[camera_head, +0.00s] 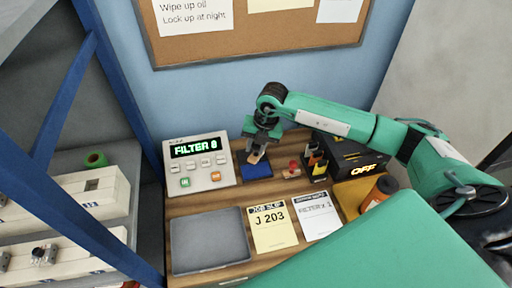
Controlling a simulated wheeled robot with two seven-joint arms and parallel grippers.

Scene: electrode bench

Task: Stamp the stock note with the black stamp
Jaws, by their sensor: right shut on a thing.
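My right gripper (261,140) points down and is shut on a stamp (256,158). Only the stamp's tan block shows below the jaws; its handle and colour are hidden by them. The stamp is over the blue ink pad (258,171); I cannot tell whether it touches it. The stock note (317,217), a white sheet reading "FILTER x 1", lies on the wooden bench to the right of the yellow job slip (270,229). A red-handled stamp (292,168) stands to the right of the ink pad. My left gripper is not in view.
A control box (200,173) reading "FILTER" stands left of the pad. An empty grey tray (209,241) lies in front of it. A black box (353,155) marked "OFF" and an orange bottle (378,192) stand at the right. My right arm crosses above that side.

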